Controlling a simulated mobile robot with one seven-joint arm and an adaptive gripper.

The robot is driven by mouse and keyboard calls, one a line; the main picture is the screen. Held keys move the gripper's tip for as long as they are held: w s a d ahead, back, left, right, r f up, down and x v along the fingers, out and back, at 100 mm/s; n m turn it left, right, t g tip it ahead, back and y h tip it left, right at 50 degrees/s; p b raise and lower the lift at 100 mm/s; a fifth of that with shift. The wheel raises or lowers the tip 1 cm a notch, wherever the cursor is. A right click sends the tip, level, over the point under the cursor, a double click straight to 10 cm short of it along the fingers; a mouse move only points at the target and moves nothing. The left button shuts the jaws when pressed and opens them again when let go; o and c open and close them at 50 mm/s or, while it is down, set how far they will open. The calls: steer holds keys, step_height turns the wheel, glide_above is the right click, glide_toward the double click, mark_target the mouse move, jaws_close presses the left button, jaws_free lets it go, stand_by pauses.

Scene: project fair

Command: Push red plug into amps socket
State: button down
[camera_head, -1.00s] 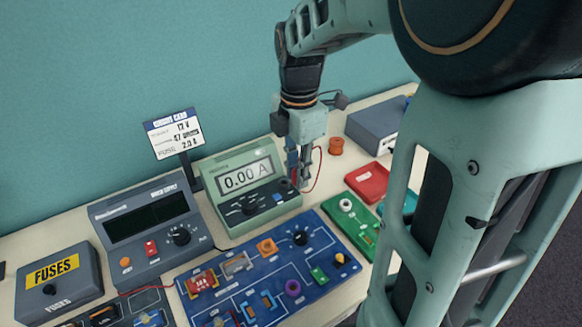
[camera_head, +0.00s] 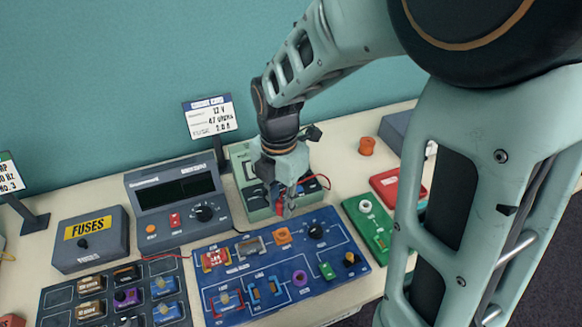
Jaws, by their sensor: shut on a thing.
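The green ammeter (camera_head: 238,158) stands at the back of the table behind my gripper, which hides most of its display and front panel. My gripper (camera_head: 287,205) points down in front of the ammeter's lower front, with its fingers close together. It is shut on the red plug (camera_head: 280,208), of which only a small red part shows beside the fingers. A red lead (camera_head: 322,178) loops out to the right of the gripper. The amps socket is hidden behind the gripper, and I cannot tell whether the plug touches it.
A grey power supply (camera_head: 150,190) and a fuses box (camera_head: 68,262) stand to the left. A blue circuit board (camera_head: 215,248) lies in front of the ammeter. A green board (camera_head: 352,210), a red box (camera_head: 388,183) and an orange spool (camera_head: 367,146) are to the right.

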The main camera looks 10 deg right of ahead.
steer(key=shift+a+f+b, duration=0.1)
steer(key=shift+f+b, duration=2.25)
steer(key=shift+f, duration=0.4)
steer(key=shift+f+b, duration=0.5)
steer(key=shift+f, duration=0.35)
steer(key=shift+f, duration=0.85)
stand_by(0.6)
steer(key=c, duration=1.7)
jaws_free()
steer(key=shift+o, duration=0.6)
steer(key=o, duration=0.4)
steer(key=shift+c, duration=0.2)
steer(key=shift+r+p, duration=3.6)
steer(key=shift+r, duration=0.45)
